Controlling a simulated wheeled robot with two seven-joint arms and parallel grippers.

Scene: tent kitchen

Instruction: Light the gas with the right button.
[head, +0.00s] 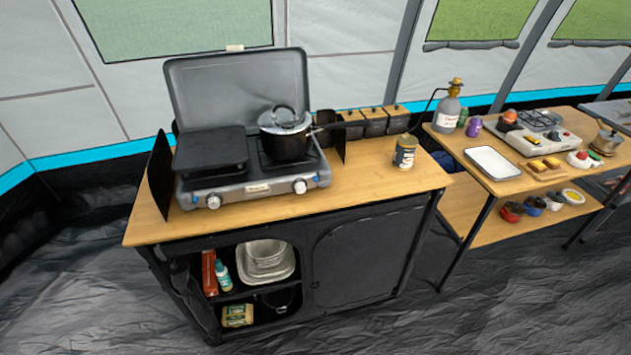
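A grey two-burner gas stove (255,184) stands on the wooden top of the near table, its lid raised at the back. Its front panel has a left knob (213,201) and a right knob (300,186), both pale and round. A dark flat griddle (209,150) covers the left burner. No flame is visible. Neither of my grippers is in view.
Dark side screens (160,174) flank the stove. A labelled jar (404,151) and several canisters (375,122) stand to its right. The table top (372,185) in front of the jar is clear. A second table (473,178) holds a gas bottle (447,110), a tray and food.

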